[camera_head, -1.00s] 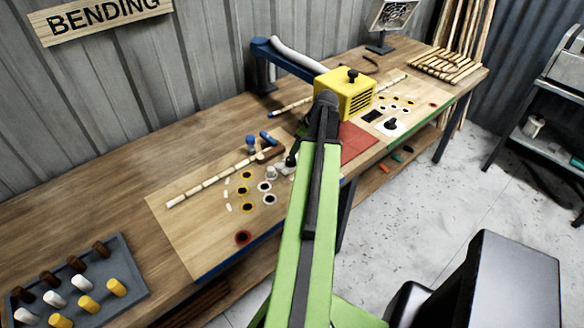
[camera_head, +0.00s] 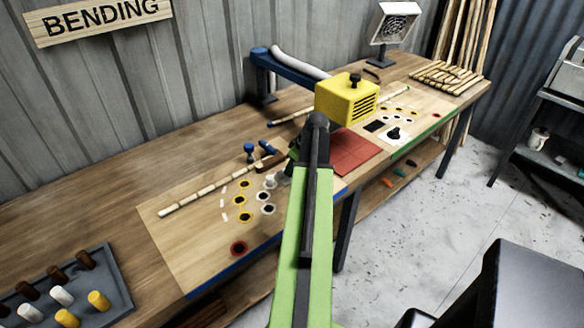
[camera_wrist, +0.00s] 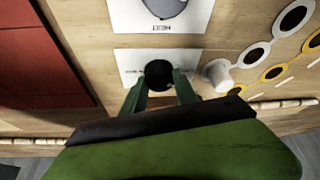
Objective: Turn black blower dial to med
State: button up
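A black round dial (camera_wrist: 158,74) sits on a small white plate (camera_wrist: 130,62) in the wrist view. The plate's markings are too small to read. My gripper (camera_wrist: 160,82) is at this dial, with one green finger on each side of it. I cannot tell whether the fingers touch it. In the head view my gripper (camera_head: 292,158) is low over the bench, beside the red mat, and my arm hides the dial. Another black knob (camera_head: 394,133) stands on a white plate on the right-hand board, well apart from my gripper.
A white peg (camera_wrist: 218,75) stands close to the right finger, near white and yellow rings. A second white plate with a grey knob (camera_wrist: 165,6) is just above. The red mat (camera_head: 352,152) lies beside my gripper. A yellow box (camera_head: 347,98) stands behind it.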

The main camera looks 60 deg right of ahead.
grip_shut()
jog(key=shift+m, duration=0.3)
jog(key=m, duration=0.1)
jog(key=m+h, duration=0.1)
jog(key=m, duration=0.1)
jog(key=m+g+h, duration=0.1)
jog(key=m, duration=0.1)
jog(key=shift+a, duration=0.25)
jog(key=m, duration=0.3)
jog(key=m+g+h, duration=0.1)
jog(key=m, duration=0.1)
jog(key=shift+w+m+h, duration=0.2)
jog(key=shift+m+h, duration=0.1)
jog(key=shift+m, duration=0.1)
jog(key=m+g, duration=0.1)
jog(key=m, duration=0.1)
jog(key=m+g, duration=0.1)
jog(key=m, duration=0.3)
jog(key=shift+w+g+h, duration=0.25)
jog(key=shift+g+h, duration=0.05)
jog(key=shift+g, duration=0.1)
jog(key=m+g, duration=0.1)
jog(key=m, duration=0.2)
jog(key=m+g, duration=0.1)
jog(key=m, duration=0.2)
jog(key=shift+w, duration=0.15)
jog(key=shift+m+y, duration=0.3)
jog(key=shift+y, duration=0.1)
